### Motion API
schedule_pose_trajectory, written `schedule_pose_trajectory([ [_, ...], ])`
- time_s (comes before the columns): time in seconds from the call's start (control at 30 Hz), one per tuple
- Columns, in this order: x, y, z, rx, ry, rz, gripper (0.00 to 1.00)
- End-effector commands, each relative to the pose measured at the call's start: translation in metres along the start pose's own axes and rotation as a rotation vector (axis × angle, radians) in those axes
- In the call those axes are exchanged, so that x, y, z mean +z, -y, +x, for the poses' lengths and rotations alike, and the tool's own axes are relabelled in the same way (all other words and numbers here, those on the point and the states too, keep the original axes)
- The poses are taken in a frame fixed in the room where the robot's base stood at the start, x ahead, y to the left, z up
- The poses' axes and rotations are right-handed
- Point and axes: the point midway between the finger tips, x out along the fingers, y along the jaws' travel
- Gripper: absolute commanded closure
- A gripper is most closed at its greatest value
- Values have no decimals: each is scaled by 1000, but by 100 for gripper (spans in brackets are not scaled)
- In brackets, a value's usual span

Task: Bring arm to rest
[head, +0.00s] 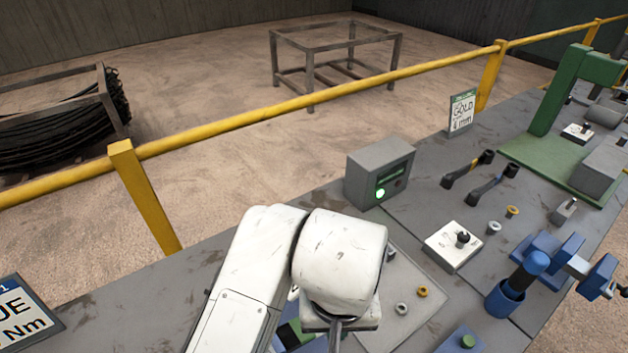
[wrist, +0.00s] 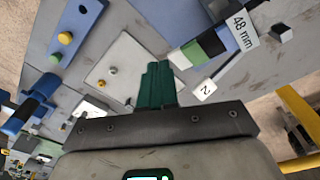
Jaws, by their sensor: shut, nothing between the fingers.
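My arm's white links (head: 340,255) reach over the grey bench in the head view, with the wrist bent down. My gripper shows in the wrist view as two dark green fingers (wrist: 158,82) pressed together, with nothing seen between them. They point over the bench top beside a pale plate (wrist: 118,68) that carries small round fittings. In the head view the arm hides most of the gripper and part of the same plate (head: 400,322).
A grey box with a green light (head: 380,178) stands behind the arm. A blue clamp (head: 540,250), a white switch block (head: 453,245) and black-handled tools (head: 490,178) are to the right. A yellow rail (head: 300,103) runs behind the bench. A "48 mm" label (wrist: 243,28) shows near the fingers.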

Motion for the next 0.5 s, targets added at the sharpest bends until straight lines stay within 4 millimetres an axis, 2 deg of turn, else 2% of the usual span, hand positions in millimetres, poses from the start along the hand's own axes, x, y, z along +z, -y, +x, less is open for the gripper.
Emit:
schedule_pose_trajectory([
  [0.27, -37, -60, -4, 71, -128, 80, 100],
  [0.37, -51, -88, -7, 108, -186, 110, 100],
  [0.5, -69, -142, -11, 181, -280, 147, 100],
])
